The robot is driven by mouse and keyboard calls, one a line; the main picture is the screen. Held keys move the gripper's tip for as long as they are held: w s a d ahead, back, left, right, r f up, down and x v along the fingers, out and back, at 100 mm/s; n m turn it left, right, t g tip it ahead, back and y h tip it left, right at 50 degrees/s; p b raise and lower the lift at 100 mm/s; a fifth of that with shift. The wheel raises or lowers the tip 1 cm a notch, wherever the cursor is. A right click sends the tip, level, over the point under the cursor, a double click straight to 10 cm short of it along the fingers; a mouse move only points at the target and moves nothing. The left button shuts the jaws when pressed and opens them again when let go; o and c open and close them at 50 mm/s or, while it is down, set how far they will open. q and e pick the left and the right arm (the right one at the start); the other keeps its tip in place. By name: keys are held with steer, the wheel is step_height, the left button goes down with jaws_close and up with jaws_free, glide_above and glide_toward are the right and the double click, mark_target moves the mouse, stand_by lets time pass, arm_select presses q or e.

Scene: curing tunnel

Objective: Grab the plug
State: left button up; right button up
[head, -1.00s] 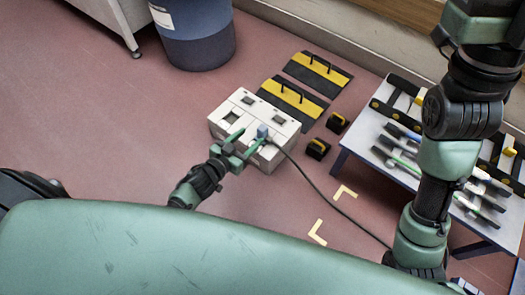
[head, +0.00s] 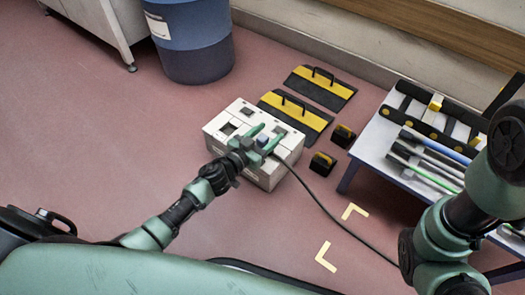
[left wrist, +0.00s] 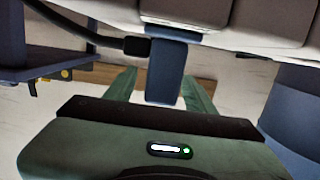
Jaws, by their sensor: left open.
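The blue plug (head: 263,141) sits at the top of a white socket box (head: 232,112) on the floor. A dark cable (head: 318,200) runs from it toward the lower right. My left gripper (head: 268,134) is open, its green fingers on either side of the plug. In the left wrist view the blue plug (left wrist: 165,72) stands between the two spread fingers (left wrist: 160,88), with the black cable end (left wrist: 137,46) at its side. Contact with the fingers cannot be told. My right arm shows at the lower right of the head view; its gripper is out of view.
Black-and-yellow panels with handles (head: 297,118) and small black-and-yellow blocks (head: 322,163) lie behind and right of the box. A low table (head: 378,143) with tools stands at the right. A blue bin (head: 193,45) stands at the back. Floor on the left is clear.

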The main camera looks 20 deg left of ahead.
arm_select(q)
steer(key=shift+w, duration=0.2)
jaws_close()
steer(key=shift+r, duration=0.1)
